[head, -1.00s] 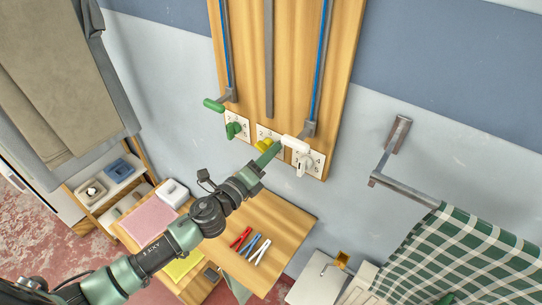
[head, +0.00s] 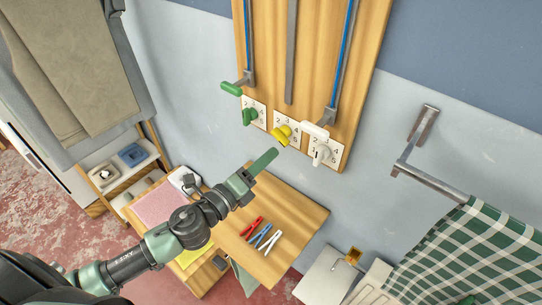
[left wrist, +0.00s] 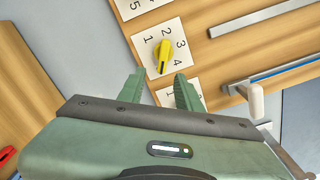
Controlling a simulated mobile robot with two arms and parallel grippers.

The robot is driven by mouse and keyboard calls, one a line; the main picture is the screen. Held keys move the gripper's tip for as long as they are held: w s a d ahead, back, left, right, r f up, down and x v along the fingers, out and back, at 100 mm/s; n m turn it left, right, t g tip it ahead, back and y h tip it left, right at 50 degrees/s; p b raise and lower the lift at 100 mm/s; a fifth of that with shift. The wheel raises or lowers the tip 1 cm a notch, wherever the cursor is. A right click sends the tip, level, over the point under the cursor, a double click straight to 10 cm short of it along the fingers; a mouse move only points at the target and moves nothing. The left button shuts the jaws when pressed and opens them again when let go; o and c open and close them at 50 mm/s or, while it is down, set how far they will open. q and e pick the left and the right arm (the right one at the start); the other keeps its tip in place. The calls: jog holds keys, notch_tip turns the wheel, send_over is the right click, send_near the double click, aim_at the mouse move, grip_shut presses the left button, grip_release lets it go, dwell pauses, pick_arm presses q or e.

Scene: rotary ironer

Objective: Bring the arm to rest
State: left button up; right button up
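My left gripper (head: 264,161) reaches in from the left below the wooden board and appears edge-on in the head view. In the left wrist view its two green fingers (left wrist: 160,90) are apart with nothing between them. The yellow knob (head: 282,134) is on a numbered white plate and also shows just beyond the fingertips in the left wrist view (left wrist: 163,57). A gap shows between the gripper and the knob. My right gripper is not recognisable in either view.
A green knob (head: 249,117) and a white knob (head: 321,154) flank the yellow one. A green handle (head: 231,89) and a white handle (head: 315,131) stick out from the board. Red, blue and white clips lie on the wooden table (head: 293,210) below. A metal bracket (head: 422,125) is at right.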

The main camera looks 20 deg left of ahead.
dwell(0.4)
pick_arm(q)
jog(key=s+a+f+n+g+y, duration=0.4)
jog(key=s+a+f+n+y, duration=0.3)
jog(key=n, duration=1)
jog(key=s+d+f+n+g+h, duration=0.1)
jog(key=s+d+f+n+g, duration=0.3)
jog(key=s, duration=0.5)
jog(key=s+d+f+n+g, duration=0.1)
jog(key=s+f+n+g, duration=0.4)
jog(key=s, duration=0.4)
notch_tip(320, 180, down, 25)
jog(key=g, duration=0.2)
jog(key=s+a+f+g+b, duration=0.1)
jog(key=s+a+f, duration=0.2)
jog(key=s+f, duration=1.5)
jog(key=shift+a, duration=0.15)
